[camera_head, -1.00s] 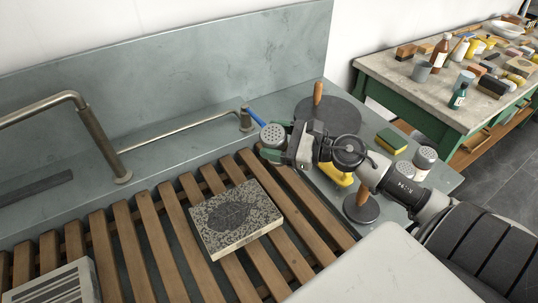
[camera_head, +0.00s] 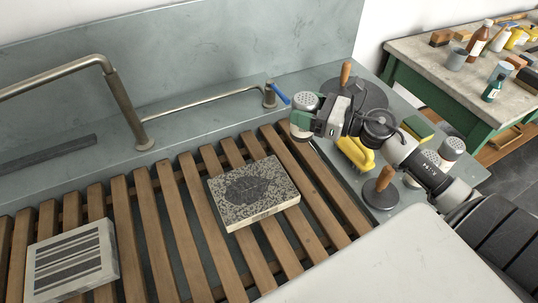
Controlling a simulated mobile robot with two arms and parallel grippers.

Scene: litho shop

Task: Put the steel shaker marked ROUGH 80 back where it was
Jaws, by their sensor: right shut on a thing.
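My right gripper (camera_head: 317,116) is shut on a steel shaker (camera_head: 303,117) with a perforated top and a green band. It holds the shaker upright above the right end of the slatted rack, near the blue tap handle. No marking can be read on it, so I cannot tell whether it is ROUGH 80. Two more perforated-top shakers, one (camera_head: 452,147) behind the other (camera_head: 424,161), stand on the right ledge, partly hidden by my right arm. My left gripper is out of view.
A leaf-pattern stone (camera_head: 253,192) and a striped stone (camera_head: 72,262) lie on the wooden slats (camera_head: 185,235). On the right ledge are a large dark disc (camera_head: 370,95), a small handled disc (camera_head: 380,195), a yellow object (camera_head: 355,153) and a sponge (camera_head: 417,128). A cluttered bench stands beyond.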

